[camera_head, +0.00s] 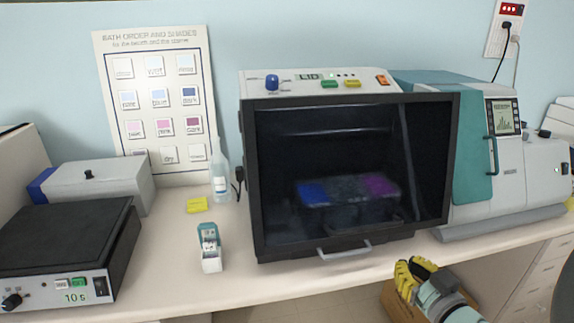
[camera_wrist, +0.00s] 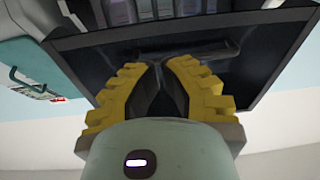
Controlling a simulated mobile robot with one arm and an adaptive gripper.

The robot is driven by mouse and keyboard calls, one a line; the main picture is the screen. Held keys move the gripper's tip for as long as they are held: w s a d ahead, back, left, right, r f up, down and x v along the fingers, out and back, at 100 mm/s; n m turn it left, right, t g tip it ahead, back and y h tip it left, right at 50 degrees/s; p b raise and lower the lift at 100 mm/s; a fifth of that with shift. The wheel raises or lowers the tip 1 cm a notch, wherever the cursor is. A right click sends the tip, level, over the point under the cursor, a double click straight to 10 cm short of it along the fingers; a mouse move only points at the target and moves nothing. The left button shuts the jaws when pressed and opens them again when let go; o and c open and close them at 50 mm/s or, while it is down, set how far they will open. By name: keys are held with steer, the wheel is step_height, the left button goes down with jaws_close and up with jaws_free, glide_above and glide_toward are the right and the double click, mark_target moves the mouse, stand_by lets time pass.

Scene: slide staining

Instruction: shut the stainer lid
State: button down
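The stainer (camera_head: 320,87) stands on the bench with its dark glass lid (camera_head: 330,140) across the front. The black-framed lid overhangs the body on the right and seems to stand out from it; how far it is open I cannot tell. A pale bar handle (camera_head: 344,252) is at its lower edge. Blue and purple baths show dimly through the glass. My gripper (camera_head: 408,268) is below and right of the handle, its yellow fingers empty and drawn together. In the wrist view my gripper (camera_wrist: 160,64) has its fingertips before the lid (camera_wrist: 90,62) and handle (camera_wrist: 225,50); contact is unclear.
A teal and white instrument (camera_head: 535,165) stands close on the right. A small teal-and-white item (camera_head: 209,248), a wash bottle (camera_head: 219,175) and a hotplate (camera_head: 60,245) are left. A cardboard box (camera_head: 397,305) is below the bench edge near my gripper.

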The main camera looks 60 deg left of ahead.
step_height(320, 180, up, 2)
steer(key=d+h+p, duration=0.1)
steer(key=d+p, duration=0.1)
steer(key=p, duration=0.3)
glide_toward(384, 231)
steer(key=shift+m+h, duration=0.3)
steer(key=shift+m, duration=0.1)
steer(key=x, duration=0.4)
steer(key=shift+w+a+r, duration=0.15)
steer(key=shift+a+r, duration=0.15)
steer(key=shift+a, duration=0.15)
steer(key=shift+x, duration=1.75)
steer(key=shift+f, duration=0.15)
